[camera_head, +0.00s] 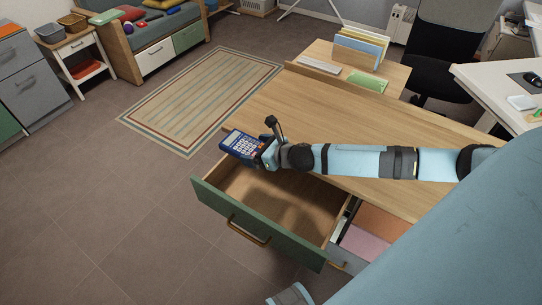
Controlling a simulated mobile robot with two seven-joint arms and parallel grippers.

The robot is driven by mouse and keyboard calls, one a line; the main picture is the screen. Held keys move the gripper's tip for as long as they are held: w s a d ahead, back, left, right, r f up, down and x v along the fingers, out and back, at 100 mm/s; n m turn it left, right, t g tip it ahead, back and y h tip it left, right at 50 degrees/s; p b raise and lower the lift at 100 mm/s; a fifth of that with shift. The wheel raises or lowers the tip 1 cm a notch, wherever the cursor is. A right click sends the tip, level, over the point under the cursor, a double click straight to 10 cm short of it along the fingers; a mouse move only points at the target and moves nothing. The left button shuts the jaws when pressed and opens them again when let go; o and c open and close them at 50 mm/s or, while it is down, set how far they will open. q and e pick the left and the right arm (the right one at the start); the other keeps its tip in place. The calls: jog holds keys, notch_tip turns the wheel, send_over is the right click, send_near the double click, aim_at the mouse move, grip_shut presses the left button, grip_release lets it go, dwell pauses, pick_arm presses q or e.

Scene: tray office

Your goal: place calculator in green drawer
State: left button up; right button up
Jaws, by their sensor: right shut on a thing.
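The blue calculator (241,144) with light keys is held in my right gripper (264,152), above the back left corner of the open drawer. My right gripper is shut on it; the fingertips are partly hidden. The green drawer (253,229) is pulled out from the wooden desk (400,138). Its inside is bare wood and looks empty where it shows. My left gripper is not clearly in view.
A second open drawer (363,243) beside it holds pink and orange items. A striped rug (203,95) lies beyond the drawer. The floor left of the drawer is clear.

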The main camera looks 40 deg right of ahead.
jog(key=b, duration=0.4)
send_over(259, 189)
notch_tip(259, 189, down, 13)
jog(key=shift+f, duration=0.5)
notch_tip(259, 189, down, 4)
jog(key=shift+f+b, duration=0.1)
jog(key=shift+b, duration=0.65)
pick_arm(q)
notch_tip(259, 189, down, 2)
jog(key=shift+w+d+f+m+t, duration=0.1)
jog(key=shift+w+d+m+t, duration=0.05)
jog(key=shift+m+t, duration=0.2)
